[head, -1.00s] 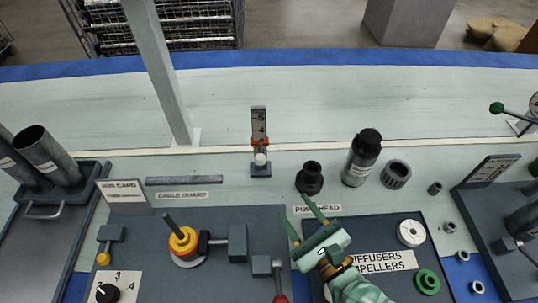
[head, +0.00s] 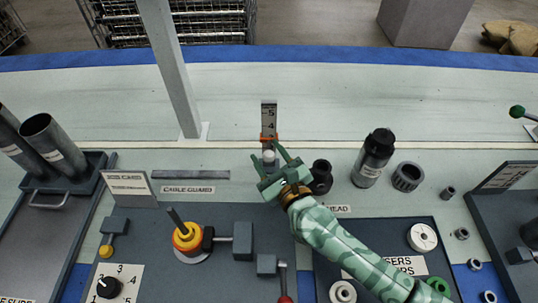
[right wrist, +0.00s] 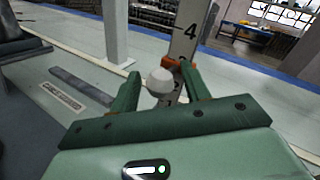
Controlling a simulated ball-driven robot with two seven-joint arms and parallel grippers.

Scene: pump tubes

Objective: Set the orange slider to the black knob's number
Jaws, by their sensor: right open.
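The orange slider (head: 268,137) sits on an upright grey scale (head: 268,112), just below the 4, with the 5 above. A white round grip (head: 268,156) is at its front. My right gripper (head: 269,153) is open, its fingers on either side of the white grip; the right wrist view shows the white grip (right wrist: 160,82) between the fingers and the orange slider (right wrist: 171,62) just behind. I cannot tell whether the fingers touch it. The black knob (head: 108,287) is on a white dial (head: 127,289) marked 1 to 4, its white mark towards the upper left, seemingly near 2. My left gripper is not in view.
Right of the scale stand a black fitting (head: 320,176), a dark bottle (head: 373,158) and a ribbed ring (head: 407,176). A grey post (head: 172,70) rises at the left. A yellow-collared part (head: 187,238) stands on the lower left mat. The bench behind the scale is clear.

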